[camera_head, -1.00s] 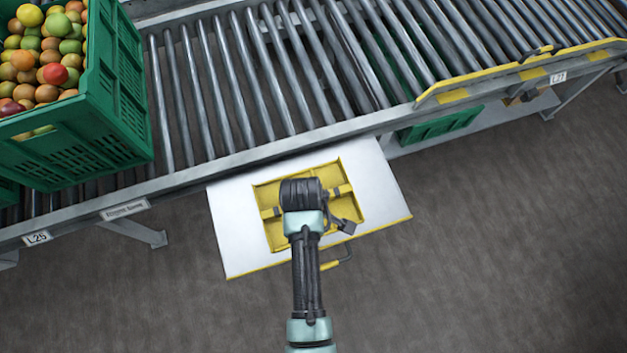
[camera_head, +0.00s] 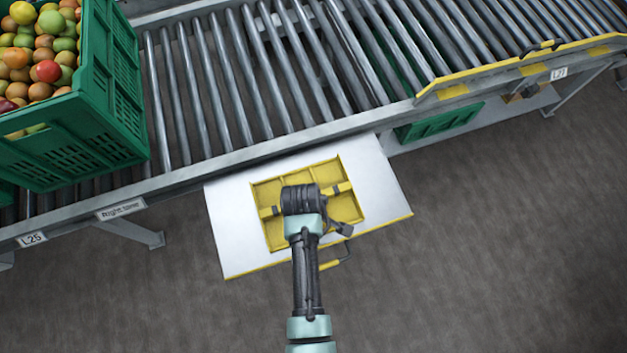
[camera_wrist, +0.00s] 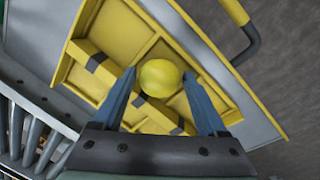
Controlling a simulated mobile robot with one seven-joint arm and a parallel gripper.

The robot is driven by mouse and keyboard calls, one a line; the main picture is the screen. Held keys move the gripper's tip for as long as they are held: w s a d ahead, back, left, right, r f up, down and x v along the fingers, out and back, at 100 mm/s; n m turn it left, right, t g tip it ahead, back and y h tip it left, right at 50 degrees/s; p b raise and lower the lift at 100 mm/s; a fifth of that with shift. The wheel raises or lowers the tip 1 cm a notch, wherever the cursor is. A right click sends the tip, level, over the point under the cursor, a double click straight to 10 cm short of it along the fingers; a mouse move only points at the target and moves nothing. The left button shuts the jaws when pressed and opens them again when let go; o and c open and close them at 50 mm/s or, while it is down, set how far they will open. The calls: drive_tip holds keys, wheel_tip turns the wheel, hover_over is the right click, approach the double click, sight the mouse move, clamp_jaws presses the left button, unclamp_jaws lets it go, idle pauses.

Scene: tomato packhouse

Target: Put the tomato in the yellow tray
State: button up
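The yellow tomato (camera_wrist: 160,79) sits between the tips of my two blue-grey fingers in the wrist view. My gripper (camera_wrist: 160,73) appears closed on it, with a fingertip against each side. The yellow tray (camera_head: 267,197) lies on a white board and has several compartments split by raised dividers with dark bands. In the wrist view, the tomato overlaps the tray (camera_wrist: 121,35) near its middle divider; its exact height above the tray floor is unclear. In the head view, my wrist hides the tomato, the fingers and the tray's middle.
The white board (camera_head: 232,235) has a yellow front edge and a handle (camera_head: 337,258). A roller conveyor (camera_head: 235,90) runs behind it. A green crate (camera_head: 75,143) full of mixed-colour tomatoes stands on the conveyor at left. Another green crate (camera_head: 437,122) shows below the conveyor.

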wheel_tip(320, 180, up, 12)
drive_tip(key=s+a+p, duration=0.1)
drive_tip(key=s+p, duration=0.1)
drive_tip(key=p, duration=0.2)
drive_tip(key=w+a+r+m+t, duration=0.1)
drive_tip(key=w+r+m+t, duration=0.4)
drive_tip(key=w+r, duration=1.15)
drive_tip(key=w+r+t+y, duration=0.15)
drive_tip(key=r+t, duration=0.25)
drive_tip(key=r, duration=0.5)
drive_tip(key=w+r+t+h, duration=0.1)
drive_tip(key=w+r+t, duration=0.25)
drive_tip(key=r, duration=0.55)
drive_tip(key=s+d+r+m+t, duration=0.1)
drive_tip(key=s+r+m+t, duration=0.2)
drive_tip(key=r, duration=0.9)
drive_tip(key=s+r+m+t, duration=0.15)
drive_tip(key=r+t, duration=0.35)
drive_tip(key=r, duration=0.7)
drive_tip(key=s+r+m+t, duration=0.1)
drive_tip(key=s+r+t, duration=0.4)
drive_tip(key=s+r, duration=0.5)
wheel_tip(320, 180, up, 3)
drive_tip(key=shift+s+d, duration=0.25)
drive_tip(key=shift+s, duration=0.15)
drive_tip(key=shift+m+t+y, duration=0.25)
